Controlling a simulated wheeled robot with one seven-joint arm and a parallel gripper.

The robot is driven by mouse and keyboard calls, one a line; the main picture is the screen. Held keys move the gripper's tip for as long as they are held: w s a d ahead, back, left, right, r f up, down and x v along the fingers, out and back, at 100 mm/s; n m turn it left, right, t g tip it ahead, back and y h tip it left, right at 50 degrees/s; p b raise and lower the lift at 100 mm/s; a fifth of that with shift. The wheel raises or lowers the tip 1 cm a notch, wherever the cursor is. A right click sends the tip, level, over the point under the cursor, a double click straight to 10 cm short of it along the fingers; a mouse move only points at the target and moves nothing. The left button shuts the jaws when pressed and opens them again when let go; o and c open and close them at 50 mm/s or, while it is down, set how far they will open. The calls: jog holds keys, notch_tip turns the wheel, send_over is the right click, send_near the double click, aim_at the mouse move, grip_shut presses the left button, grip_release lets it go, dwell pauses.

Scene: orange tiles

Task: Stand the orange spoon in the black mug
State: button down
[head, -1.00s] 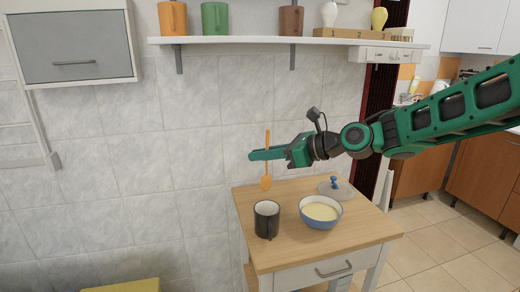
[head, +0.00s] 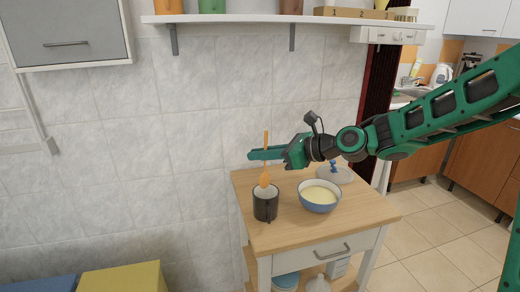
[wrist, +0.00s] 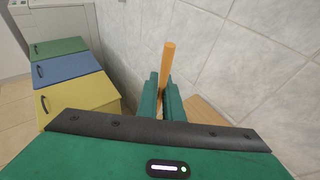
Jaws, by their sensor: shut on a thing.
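The black mug (head: 265,207) stands upright on the wooden table, near its left edge in the head view. My gripper (head: 265,154) is shut on the handle of the orange spoon (head: 265,178) and holds it upright, bowl down, above the mug. The bowl's lower end meets the mug's mouth in the picture; I cannot tell whether it is inside the rim. In the wrist view my gripper's fingers (wrist: 163,104) clasp the spoon handle (wrist: 167,62). The spoon bowl and the mug are hidden there.
A blue bowl (head: 319,196) of pale yellow food stands right of the mug on the table (head: 290,233). A grey lid with a blue knob (head: 333,166) lies behind it. The tiled wall (head: 190,120) is close behind; a shelf (head: 340,20) hangs above.

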aim_at(267, 177)
jog(key=shift+f, duration=3.85)
jog(key=c, duration=1.8)
grip_release()
jog(key=shift+c, duration=0.2)
jog(key=v, duration=1)
jog(key=shift+d, duration=0.4)
jog(key=shift+s, duration=0.15)
